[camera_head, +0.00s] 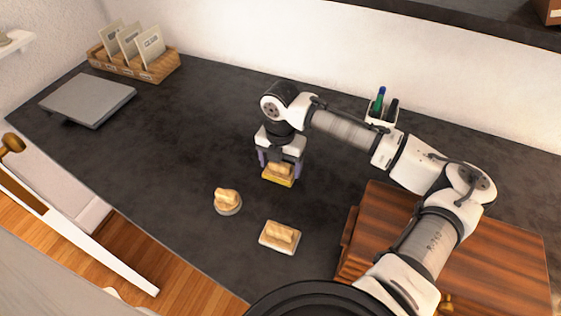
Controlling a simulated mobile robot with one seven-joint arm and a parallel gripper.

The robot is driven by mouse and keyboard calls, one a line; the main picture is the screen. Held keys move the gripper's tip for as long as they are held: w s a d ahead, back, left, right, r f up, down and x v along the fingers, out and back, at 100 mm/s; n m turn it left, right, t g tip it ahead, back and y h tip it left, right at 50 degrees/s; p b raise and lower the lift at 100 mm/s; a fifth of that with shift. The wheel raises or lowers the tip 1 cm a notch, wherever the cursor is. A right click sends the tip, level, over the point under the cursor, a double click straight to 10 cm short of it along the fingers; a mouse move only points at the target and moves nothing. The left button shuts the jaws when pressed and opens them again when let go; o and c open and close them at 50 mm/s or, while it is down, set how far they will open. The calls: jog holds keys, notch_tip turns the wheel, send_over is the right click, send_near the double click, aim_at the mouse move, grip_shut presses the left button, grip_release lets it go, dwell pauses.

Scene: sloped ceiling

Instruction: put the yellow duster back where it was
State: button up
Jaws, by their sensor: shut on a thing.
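The yellow duster (279,178) has a light wooden grip on top and a yellow base. My gripper (280,168) points down over it, with its fingers on either side of the wooden grip, shut on it. The duster is at or just above the dark desk top (180,170); I cannot tell if it touches. Part of its grip is hidden by my gripper. Two similar dusters stand nearer the front: a round one with a grey base (228,202) and a rectangular one with a pale base (280,237).
A reddish wooden cabinet (490,260) stands at the right under my arm. A white pen cup (381,118) is by the wall. A grey closed laptop-like slab (88,100) and a wooden card tray (130,68) are at the left. The desk's middle left is clear.

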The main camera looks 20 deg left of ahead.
aim_at(281, 163)
jog(key=shift+f, duration=0.2)
jog(key=o, duration=1)
jog(key=shift+c, duration=0.2)
notch_tip(281, 163, up, 12)
jog(key=b, duration=0.2)
jog(key=shift+r, duration=0.15)
